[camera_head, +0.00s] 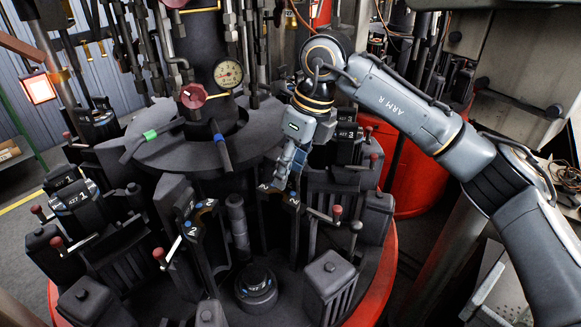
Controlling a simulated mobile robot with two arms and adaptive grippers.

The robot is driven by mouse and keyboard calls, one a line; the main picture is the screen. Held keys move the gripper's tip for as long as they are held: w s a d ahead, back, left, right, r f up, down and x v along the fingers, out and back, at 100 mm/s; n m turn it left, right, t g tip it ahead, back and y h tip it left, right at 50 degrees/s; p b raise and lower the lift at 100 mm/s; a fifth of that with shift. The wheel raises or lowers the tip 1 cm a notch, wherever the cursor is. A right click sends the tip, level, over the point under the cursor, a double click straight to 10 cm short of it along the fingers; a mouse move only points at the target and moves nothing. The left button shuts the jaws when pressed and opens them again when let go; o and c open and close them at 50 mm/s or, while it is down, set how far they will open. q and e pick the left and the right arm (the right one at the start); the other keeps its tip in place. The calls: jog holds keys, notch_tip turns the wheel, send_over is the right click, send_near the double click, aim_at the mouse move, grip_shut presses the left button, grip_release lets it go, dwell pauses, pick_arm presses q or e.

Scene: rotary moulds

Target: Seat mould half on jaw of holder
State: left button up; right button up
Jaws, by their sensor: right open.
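My right gripper (285,175) reaches down from the arm at upper right. Its fingers are open and point down at the top of a dark mould half (279,198) marked 2, right of the middle of the machine. The fingertips are at or just above its top edge; I cannot tell whether they touch it. A matching dark half (200,208), also marked 2, stands across the gap to the left. The holder jaws behind these halves are mostly hidden by dark parts, so the seating cannot be made out. My left gripper is not in view.
A central column with a gauge (228,73) and a red knob (193,96) rises behind. A green-handled tool (150,134) and a blue-handled tool (221,152) are on the round plate. Red-knobbed levers (337,210) and dark blocks (330,275) crowd the rotary table.

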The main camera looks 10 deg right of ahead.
jog(key=shift+f, duration=0.3)
jog(key=shift+d+r, duration=0.1)
jog(key=shift+r, duration=0.15)
jog(key=v, duration=1.2)
jog(key=shift+r, duration=0.1)
notch_tip(320, 180, up, 7)
jog(key=p, duration=0.6)
jog(key=shift+a, duration=0.2)
